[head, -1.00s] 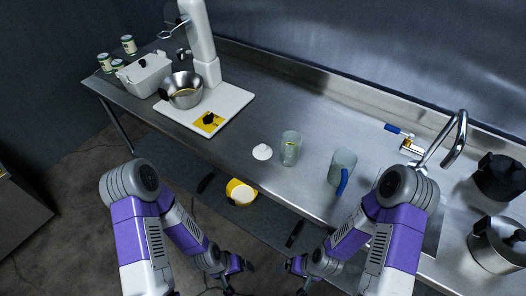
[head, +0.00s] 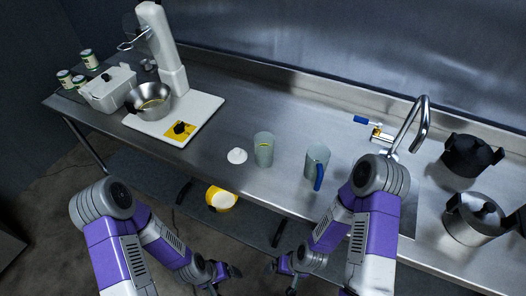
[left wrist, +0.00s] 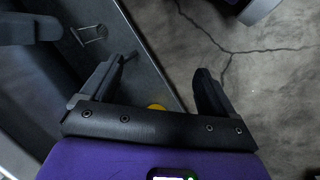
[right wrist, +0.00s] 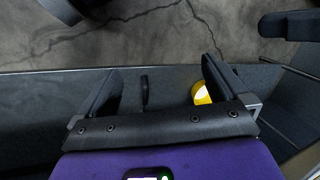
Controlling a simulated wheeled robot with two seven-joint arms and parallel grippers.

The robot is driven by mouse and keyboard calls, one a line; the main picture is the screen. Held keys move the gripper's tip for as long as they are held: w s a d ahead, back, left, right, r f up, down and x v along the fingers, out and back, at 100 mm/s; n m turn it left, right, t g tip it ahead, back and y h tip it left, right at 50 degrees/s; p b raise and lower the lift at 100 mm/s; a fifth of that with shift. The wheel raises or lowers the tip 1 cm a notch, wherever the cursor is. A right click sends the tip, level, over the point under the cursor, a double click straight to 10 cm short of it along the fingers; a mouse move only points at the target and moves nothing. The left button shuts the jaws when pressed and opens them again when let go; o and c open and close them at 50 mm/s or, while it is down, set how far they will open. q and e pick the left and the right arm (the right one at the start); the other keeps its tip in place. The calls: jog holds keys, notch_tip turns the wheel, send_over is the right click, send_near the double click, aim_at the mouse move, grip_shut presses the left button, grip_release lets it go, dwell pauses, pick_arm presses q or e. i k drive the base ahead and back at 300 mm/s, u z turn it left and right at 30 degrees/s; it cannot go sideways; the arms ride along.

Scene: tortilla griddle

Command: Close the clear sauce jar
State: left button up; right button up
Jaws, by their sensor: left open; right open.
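The clear sauce jar (head: 264,151) stands upright and uncovered near the front edge of the steel counter. A white round lid (head: 237,156) with a knob lies on the counter just left of the jar, apart from it. My left gripper (head: 226,281) and my right gripper (head: 281,277) are low in front of the counter, below its top, well away from both. In the left wrist view my left gripper (left wrist: 160,72) is open and empty. In the right wrist view my right gripper (right wrist: 162,70) is open and empty.
A clear pitcher (head: 316,162) with a blue handle stands right of the jar. A white stand mixer (head: 160,50) with a metal bowl (head: 149,102) is at the left. Pots (head: 470,157) and a faucet (head: 424,125) are at the right. A yellow pot (head: 221,199) sits on the lower shelf.

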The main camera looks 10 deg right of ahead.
aim_at(264, 140)
jog(key=k, duration=0.5)
jog(key=u, duration=1.45)
jog(key=i, duration=1.2)
jog(key=z, duration=3.1)
jog(key=i, duration=0.25)
jog(key=u, duration=0.15)
